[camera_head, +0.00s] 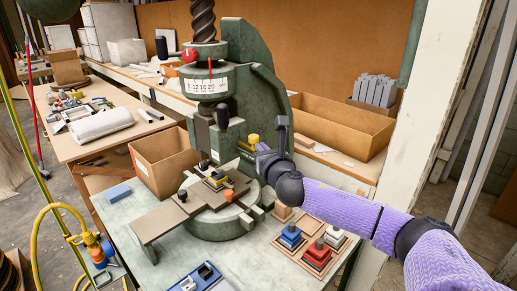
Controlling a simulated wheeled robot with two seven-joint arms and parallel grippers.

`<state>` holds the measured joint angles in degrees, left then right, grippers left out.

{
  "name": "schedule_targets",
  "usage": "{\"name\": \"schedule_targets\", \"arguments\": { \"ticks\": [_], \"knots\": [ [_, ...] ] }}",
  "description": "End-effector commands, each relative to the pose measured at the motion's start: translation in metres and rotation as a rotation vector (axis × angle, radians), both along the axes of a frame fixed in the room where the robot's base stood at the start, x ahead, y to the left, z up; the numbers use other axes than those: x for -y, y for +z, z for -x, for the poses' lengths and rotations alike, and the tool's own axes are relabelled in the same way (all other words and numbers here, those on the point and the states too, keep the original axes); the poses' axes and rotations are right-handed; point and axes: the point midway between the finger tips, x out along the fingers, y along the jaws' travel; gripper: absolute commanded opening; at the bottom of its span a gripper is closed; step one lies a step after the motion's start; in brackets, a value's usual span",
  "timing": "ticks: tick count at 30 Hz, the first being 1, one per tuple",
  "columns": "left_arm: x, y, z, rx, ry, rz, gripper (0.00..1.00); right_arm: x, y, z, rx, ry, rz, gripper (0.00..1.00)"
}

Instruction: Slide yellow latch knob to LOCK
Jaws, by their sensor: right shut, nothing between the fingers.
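The yellow latch knob (253,139) is on the side of the green fly press (268,92), at the right of the press throat. My right arm, in a purple sleeve, comes in from the right. My right gripper (261,148) is shut and empty, with its tips close below and beside the knob. I cannot tell whether they touch it. The LOCK marking is too small to read, so the latch position is unclear. My left gripper is not in view.
Several small blocks, blue (290,237) and red (317,255) among them, stand on a wooden tray below my right arm. A cardboard box (163,162) stands left of the press. A blue block (118,193) lies on the bench. A yellow hose (62,215) hangs at the left.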

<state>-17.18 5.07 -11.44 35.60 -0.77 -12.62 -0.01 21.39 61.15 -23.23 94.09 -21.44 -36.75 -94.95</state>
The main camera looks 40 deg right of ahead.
Motion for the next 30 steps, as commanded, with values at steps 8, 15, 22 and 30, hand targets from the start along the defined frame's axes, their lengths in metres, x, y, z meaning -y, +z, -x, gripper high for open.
{"name": "schedule_targets", "arguments": {
  "ticks": [8, 15, 22, 30],
  "knots": [
    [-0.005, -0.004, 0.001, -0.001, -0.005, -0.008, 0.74, 0.009, -0.001, -0.022, 0.001, 0.000, 0.000, 0.00],
    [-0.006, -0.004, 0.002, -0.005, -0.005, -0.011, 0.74, 0.009, -0.001, -0.022, 0.000, 0.000, 0.000, 0.00],
    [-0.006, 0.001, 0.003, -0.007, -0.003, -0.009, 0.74, 0.008, 0.001, -0.043, 0.004, -0.002, -0.005, 0.00],
    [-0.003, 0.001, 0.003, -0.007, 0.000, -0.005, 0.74, 0.007, 0.000, -0.048, 0.002, 0.000, 0.000, 0.00]
  ]
}}
